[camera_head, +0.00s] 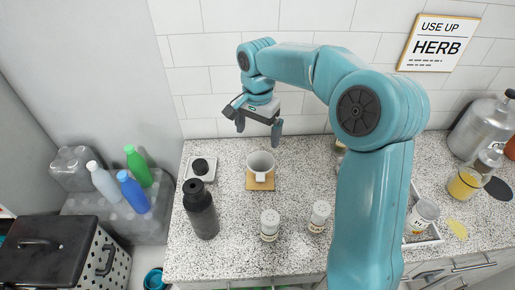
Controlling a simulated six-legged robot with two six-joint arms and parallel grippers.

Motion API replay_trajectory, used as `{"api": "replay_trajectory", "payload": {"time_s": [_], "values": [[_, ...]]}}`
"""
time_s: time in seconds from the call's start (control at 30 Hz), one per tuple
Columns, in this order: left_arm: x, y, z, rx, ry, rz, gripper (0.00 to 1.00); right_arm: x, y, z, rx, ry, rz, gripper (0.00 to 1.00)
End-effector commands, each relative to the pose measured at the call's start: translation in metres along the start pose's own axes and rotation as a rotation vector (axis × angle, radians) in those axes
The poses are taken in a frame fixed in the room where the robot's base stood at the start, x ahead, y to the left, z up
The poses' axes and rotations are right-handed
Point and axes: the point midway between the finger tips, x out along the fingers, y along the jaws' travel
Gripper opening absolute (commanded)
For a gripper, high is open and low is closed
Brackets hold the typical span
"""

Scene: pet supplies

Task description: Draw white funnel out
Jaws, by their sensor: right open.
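A white, round, open-topped vessel (260,163) sits on a small tan wooden square (260,185) on the speckled counter. A handle or tab shows on its near side. It may be the white funnel, but I cannot tell for sure; no other clear funnel shape shows. My right gripper (259,127) is open and empty, fingers pointing down, above and behind the white vessel near the tiled wall. It appears apart from the vessel. My left gripper is not in view.
A dark bottle (201,212) stands at the left. Two white-capped jars (269,224) (319,215) stand in front. A small scale-like plate (201,169) with a black knob lies left of the vessel. My right arm hides part of the counter and a tray (424,236).

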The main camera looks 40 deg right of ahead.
Motion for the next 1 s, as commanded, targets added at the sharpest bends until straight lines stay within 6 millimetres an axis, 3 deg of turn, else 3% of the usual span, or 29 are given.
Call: {"api": "replay_trajectory", "payload": {"time_s": [0.5,0.7,1.0], "values": [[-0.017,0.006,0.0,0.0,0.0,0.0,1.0,0.108,0.002,0.0,0.001,-0.002,0.003,1.0],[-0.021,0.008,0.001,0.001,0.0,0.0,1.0,0.131,0.0,-0.001,0.0,0.0,0.002,1.0],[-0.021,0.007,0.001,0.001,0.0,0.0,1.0,0.136,-0.001,-0.002,0.001,0.001,0.0,1.0]]}}
